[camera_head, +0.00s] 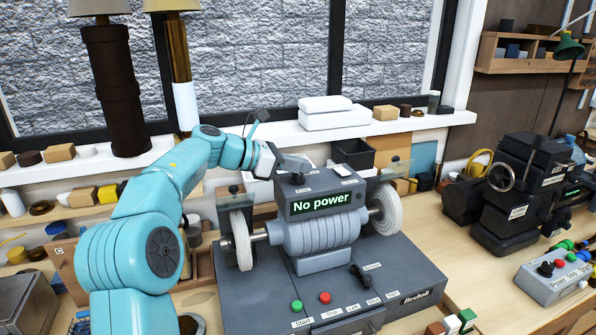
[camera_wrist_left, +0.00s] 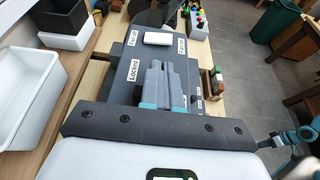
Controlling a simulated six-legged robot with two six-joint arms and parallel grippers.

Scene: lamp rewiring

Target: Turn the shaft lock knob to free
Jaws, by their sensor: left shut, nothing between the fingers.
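The grinder-like machine (camera_head: 318,228) stands on the bench with a dark control box (camera_head: 318,203) on top, its display reading "No power". My left gripper (camera_head: 296,165) is over the top of that box, its fingers shut. In the left wrist view the shut fingers (camera_wrist_left: 160,84) point down at the dark box top (camera_wrist_left: 128,74). A label "Locked" (camera_wrist_left: 131,71) lies left of the fingertips, and another label (camera_wrist_left: 180,46) lies beyond them to the right. The shaft lock knob is mostly hidden by the fingers; its setting cannot be told.
A white block (camera_head: 341,170) sits on the box beside the fingers. White wheels (camera_head: 387,209) flank the machine, under clear guards. The base carries a green button (camera_head: 296,305), a red button (camera_head: 324,297) and a black lever (camera_head: 361,275). A black bin (camera_head: 352,154) stands behind.

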